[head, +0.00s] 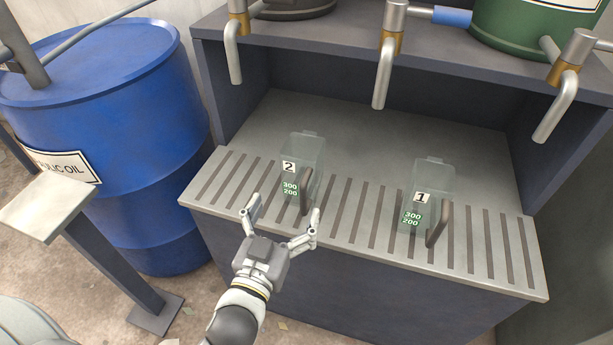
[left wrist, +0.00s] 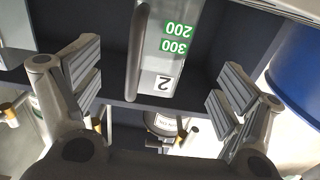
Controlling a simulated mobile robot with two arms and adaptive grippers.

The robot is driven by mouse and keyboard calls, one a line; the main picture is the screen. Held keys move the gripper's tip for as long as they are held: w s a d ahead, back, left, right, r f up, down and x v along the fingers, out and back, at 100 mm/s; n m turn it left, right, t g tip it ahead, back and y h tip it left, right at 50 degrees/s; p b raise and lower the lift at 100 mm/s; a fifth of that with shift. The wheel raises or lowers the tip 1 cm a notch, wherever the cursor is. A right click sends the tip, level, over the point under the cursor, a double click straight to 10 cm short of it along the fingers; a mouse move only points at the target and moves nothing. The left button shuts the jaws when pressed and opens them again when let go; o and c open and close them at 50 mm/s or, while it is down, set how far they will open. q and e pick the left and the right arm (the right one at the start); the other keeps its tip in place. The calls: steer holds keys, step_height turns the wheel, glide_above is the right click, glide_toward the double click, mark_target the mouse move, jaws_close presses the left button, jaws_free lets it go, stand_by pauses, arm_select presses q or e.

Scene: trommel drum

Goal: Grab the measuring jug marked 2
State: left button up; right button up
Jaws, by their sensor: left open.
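The clear measuring jug marked 2 (head: 303,158) stands upright on the slatted grey bench, left of centre in the head view. Its dark handle (head: 306,191) faces me, and green 300 and 200 labels show on its side. My left gripper (head: 281,220) is open and empty, just in front of this jug at its handle side. In the left wrist view the jug (left wrist: 166,62) appears upside down, with its handle (left wrist: 137,50) between the spread fingers (left wrist: 155,80). I see no contact. A similar jug marked 1 (head: 432,180) stands to the right. My right gripper is not in view.
The slatted bench (head: 372,222) has free room between the jugs. Several metal taps (head: 385,70) hang from the shelf above and behind them. A blue oil drum (head: 120,120) stands at left, with a post-mounted plate (head: 45,207) before it.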

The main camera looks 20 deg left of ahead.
mark_target(298, 188)
arm_select(q)
steer(key=shift+w+f, duration=0.1)
steer(key=shift+w, duration=1.85)
steer(key=w, duration=0.4)
steer(key=shift+w+d+f, duration=0.1)
steer(key=shift+d+f, duration=0.05)
steer(key=shift+f, duration=0.15)
steer(key=shift+w, duration=0.3)
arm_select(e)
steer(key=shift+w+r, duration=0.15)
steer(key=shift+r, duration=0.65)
arm_select(q)
steer(key=c, duration=1.2)
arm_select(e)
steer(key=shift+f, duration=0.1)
